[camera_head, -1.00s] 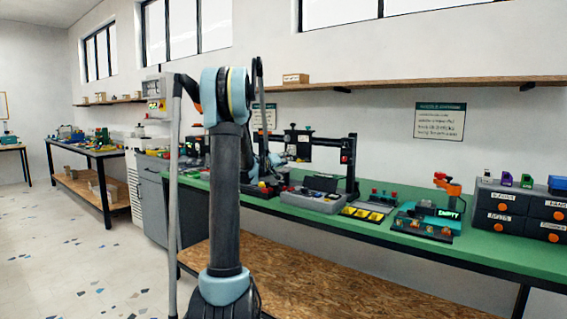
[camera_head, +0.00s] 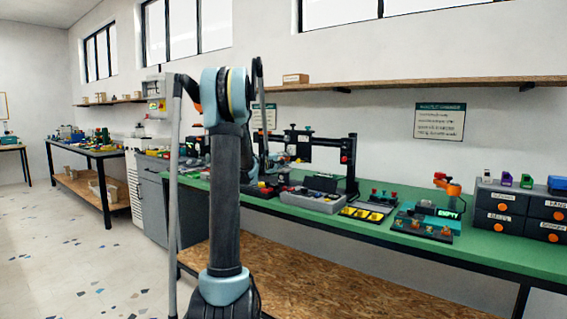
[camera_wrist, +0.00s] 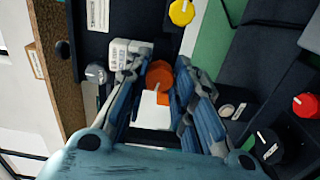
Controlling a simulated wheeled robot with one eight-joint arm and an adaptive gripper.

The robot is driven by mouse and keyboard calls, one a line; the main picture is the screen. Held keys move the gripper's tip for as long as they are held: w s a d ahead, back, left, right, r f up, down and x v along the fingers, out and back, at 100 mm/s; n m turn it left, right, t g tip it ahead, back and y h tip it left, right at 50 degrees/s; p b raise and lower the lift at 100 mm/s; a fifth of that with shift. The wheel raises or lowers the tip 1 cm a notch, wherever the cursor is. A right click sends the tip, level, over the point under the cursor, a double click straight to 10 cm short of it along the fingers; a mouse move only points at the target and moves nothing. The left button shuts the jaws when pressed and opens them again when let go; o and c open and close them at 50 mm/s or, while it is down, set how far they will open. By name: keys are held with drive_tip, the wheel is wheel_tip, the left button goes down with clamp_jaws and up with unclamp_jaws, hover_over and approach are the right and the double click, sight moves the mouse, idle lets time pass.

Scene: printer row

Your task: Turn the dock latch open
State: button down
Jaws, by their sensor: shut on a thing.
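In the wrist view, my gripper (camera_wrist: 160,78) has its two fingers closed in around an orange part (camera_wrist: 160,72) with a white piece (camera_wrist: 152,110) in front of it. The orange part looks like the dock latch, but most of it is hidden between the fingers. Its turn angle cannot be read. In the head view, my arm's upright link hides much of the work spot. The black-framed machine (camera_head: 352,165) stands on the green bench beyond it, and the fingers are too small to make out there.
In the wrist view, a yellow knob (camera_wrist: 181,12), a grey knob (camera_wrist: 96,73), a black knob (camera_wrist: 268,146) and a red knob (camera_wrist: 305,104) surround the fingers. The green bench (camera_head: 480,240) also holds an orange-armed device (camera_head: 447,186) and dark drawers (camera_head: 522,209) at right.

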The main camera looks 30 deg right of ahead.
drive_tip(key=shift+f+n, duration=0.1)
drive_tip(key=shift+n, duration=1)
drive_tip(key=c, duration=1.3)
unclamp_jaws()
drive_tip(key=v, duration=1.2)
drive_tip(key=shift+f, duration=0.1)
